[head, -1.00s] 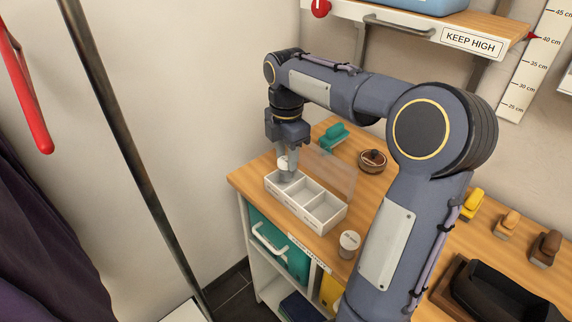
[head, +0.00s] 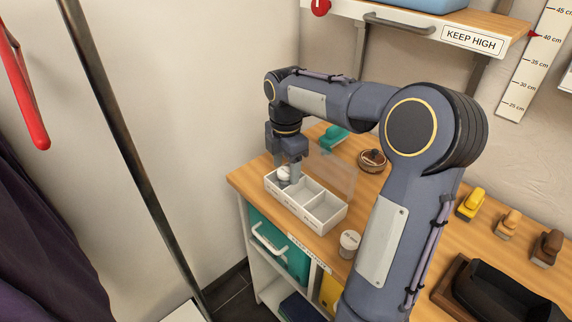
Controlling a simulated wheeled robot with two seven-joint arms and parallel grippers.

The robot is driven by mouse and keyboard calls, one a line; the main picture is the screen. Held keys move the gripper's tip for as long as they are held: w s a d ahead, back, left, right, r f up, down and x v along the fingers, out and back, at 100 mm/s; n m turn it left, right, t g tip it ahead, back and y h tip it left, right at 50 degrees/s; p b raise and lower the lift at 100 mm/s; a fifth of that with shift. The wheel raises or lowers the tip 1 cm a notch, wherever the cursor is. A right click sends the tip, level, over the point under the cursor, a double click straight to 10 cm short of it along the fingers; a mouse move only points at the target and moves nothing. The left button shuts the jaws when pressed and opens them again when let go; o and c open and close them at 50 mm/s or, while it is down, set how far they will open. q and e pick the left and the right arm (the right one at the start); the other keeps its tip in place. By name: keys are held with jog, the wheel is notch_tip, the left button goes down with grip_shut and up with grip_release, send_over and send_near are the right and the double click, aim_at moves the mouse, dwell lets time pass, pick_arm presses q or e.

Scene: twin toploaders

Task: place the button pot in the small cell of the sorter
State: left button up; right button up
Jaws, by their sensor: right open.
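The sorter (head: 322,231) is a white open box with several cells in a row, on the wooden counter. A small white pot (head: 283,173) is in its left-end cell, its top still showing. My right gripper (head: 289,178) is open, pointing down over that cell, its fingers around or beside the pot; whether they touch it I cannot tell. A second small pale pot with a labelled lid (head: 349,241) stands on the counter at the right of the sorter. I cannot read which pot holds buttons. My left gripper is out of view.
A clear upright panel (head: 335,170) stands behind the sorter. A teal object (head: 333,137) and a round brown pot (head: 371,160) are farther back. A black tray (head: 505,298) is at the lower right. A shelf marked KEEP HIGH (head: 472,41) hangs above.

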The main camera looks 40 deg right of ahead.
aim_at(286, 171)
notch_tip(286, 171, up, 8)
jog(key=shift+f+p, duration=0.1)
jog(key=shift+p, duration=0.6)
jog(key=s+a+f+m+t+y, duration=0.2)
jog(key=s+a+f+m, duration=0.2)
jog(key=s+a+m, duration=0.4)
jog(key=s+a+f+m+t+y, duration=0.1)
jog(key=s+a+f+m+t, duration=0.2)
jog(key=s+a+m, duration=0.5)
jog(key=s+f+m, duration=0.1)
jog(key=s+m, duration=0.1)
jog(key=s, duration=0.2)
jog(key=shift+m+t+y, duration=0.3)
jog(key=shift+m+y, duration=0.1)
jog(key=shift+s, duration=0.1)
